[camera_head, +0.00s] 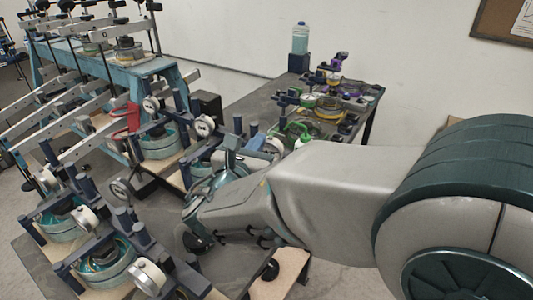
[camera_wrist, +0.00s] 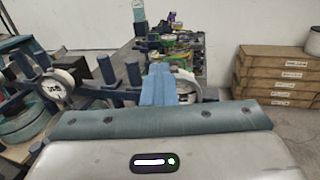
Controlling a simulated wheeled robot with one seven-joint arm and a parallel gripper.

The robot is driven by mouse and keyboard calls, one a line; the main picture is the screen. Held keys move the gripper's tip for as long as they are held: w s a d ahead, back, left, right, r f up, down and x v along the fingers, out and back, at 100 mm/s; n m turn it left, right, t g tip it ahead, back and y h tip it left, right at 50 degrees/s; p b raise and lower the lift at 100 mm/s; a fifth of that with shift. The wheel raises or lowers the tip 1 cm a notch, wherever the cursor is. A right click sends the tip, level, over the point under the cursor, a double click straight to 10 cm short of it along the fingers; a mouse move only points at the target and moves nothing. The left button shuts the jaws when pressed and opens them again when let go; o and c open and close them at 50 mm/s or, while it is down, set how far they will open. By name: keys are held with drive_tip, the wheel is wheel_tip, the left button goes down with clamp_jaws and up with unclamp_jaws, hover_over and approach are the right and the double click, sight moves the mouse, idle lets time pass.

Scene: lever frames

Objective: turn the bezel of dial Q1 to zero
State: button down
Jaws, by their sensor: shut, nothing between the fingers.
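Several round white-faced dials with pale bezels stand on blue mounts along the lever frames. In the head view one dial (camera_head: 203,125) faces me, and another (camera_head: 148,276) stands at the front. I cannot read which one is Q1. In the wrist view a marked dial (camera_wrist: 55,88) stands left of my gripper (camera_wrist: 159,72). Another round pale dial (camera_wrist: 187,88) shows just behind and right of the fingers, partly hidden by them. My gripper is shut and empty. I cannot tell whether its fingers touch that dial. In the head view my arm hides part of the bench.
A dark table (camera_head: 262,97) at the back holds a bottle (camera_head: 300,38) and several small coloured items. Lever frames with long pale bars (camera_head: 98,135) crowd the left. Stacked brown boxes (camera_wrist: 272,78) stand at the right in the wrist view.

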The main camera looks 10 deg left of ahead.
drive_tip(key=shift+d, duration=0.3)
drive_tip(key=shift+s+d, duration=0.1)
drive_tip(key=shift+d, duration=0.45)
drive_tip(key=shift+s+d+f+b, duration=0.1)
drive_tip(key=shift+d+f+b, duration=0.05)
drive_tip(key=shift+d+b, duration=0.45)
drive_tip(key=shift+s+d, duration=0.1)
drive_tip(key=shift+d, duration=0.2)
drive_tip(key=shift+r, duration=0.3)
approach(274, 145)
drive_tip(key=shift+w+d+r, duration=0.45)
drive_tip(key=shift+w+r, duration=0.4)
drive_tip(key=shift+w, duration=0.05)
